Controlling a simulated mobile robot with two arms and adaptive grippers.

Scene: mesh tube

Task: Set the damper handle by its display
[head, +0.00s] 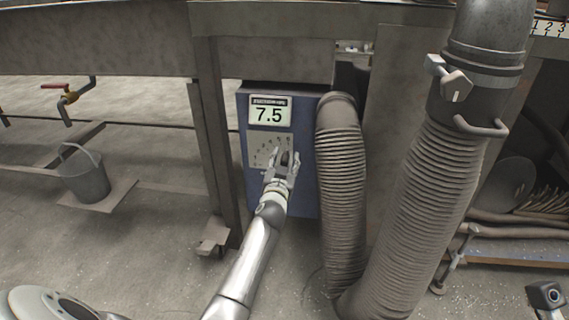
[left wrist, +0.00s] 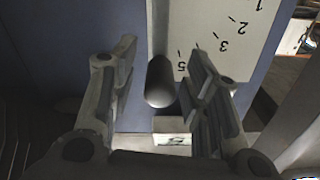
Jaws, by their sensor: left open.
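A blue box (head: 308,190) carries a lit display (head: 268,115) reading 7.5. Below it is a pale scale plate (head: 257,152), which also shows in the left wrist view (left wrist: 210,25) with numerals upside down. The dark, rounded damper handle (left wrist: 160,82) stands out in front of the plate. My left gripper (head: 285,157) is open, with its fingers on either side of the handle in the left wrist view (left wrist: 162,85). I see gaps beside the handle. In the head view the gripper covers most of the handle and part of the scale. Part of the display (left wrist: 172,138) shows below the handle in the wrist view.
A ribbed hose (head: 342,190) runs down close to the box's right side. A thicker ribbed duct (head: 420,210) with a metal collar stands further right. A bench leg (head: 210,130) is close on the left. A bucket (head: 84,175) stands far left.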

